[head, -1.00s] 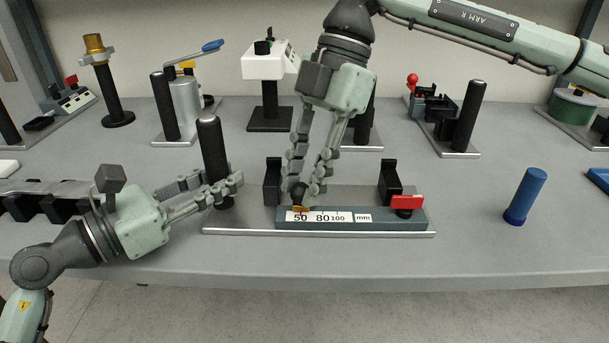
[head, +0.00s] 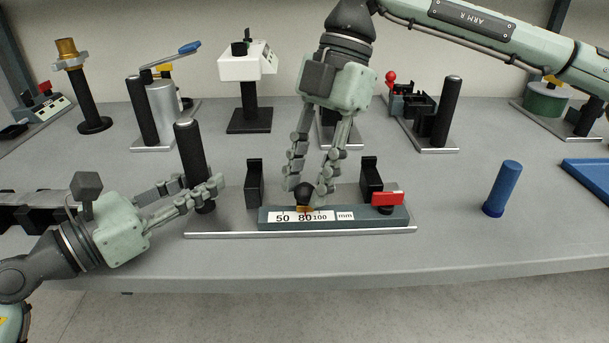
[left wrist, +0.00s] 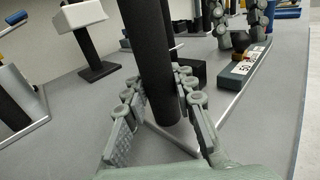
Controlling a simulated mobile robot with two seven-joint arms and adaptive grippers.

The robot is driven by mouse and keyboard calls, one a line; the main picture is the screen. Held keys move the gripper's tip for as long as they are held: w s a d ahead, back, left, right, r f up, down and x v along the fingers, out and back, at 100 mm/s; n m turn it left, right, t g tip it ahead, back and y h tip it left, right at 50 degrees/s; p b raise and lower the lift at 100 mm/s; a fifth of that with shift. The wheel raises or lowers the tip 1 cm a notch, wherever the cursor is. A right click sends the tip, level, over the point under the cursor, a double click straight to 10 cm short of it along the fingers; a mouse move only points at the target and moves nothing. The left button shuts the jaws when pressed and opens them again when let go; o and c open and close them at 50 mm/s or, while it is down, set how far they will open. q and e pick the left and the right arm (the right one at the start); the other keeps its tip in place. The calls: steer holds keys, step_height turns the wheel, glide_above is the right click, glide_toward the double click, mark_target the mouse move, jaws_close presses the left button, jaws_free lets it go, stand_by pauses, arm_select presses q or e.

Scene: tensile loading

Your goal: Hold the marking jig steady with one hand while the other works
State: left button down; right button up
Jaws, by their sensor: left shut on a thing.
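The marking jig is a metal base plate (head: 225,220) with a black post (head: 190,150), a grey bar with a millimetre scale (head: 380,218), two black uprights and a red block (head: 388,198). My left gripper (head: 205,192) is shut on the lower part of the post, which stands between its fingers in the left wrist view (left wrist: 150,70). My right gripper (head: 308,193) points down with a finger on either side of a black knob (head: 304,191) above an orange pointer. The pointer is near the 80 mark. I cannot tell whether both fingers grip the knob.
A blue cylinder (head: 503,188) stands to the right of the jig, with a blue tray (head: 600,178) at the right edge. Several fixtures line the back, including a white-headed stand (head: 247,66) and a grey canister (head: 163,108). The table front beside the blue cylinder is clear.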

steer(key=shift+o, duration=0.8)
steer(key=v, duration=1.2)
arm_select(q)
steer(key=c, duration=1.2)
jaws_free()
steer(key=shift+o, duration=0.2)
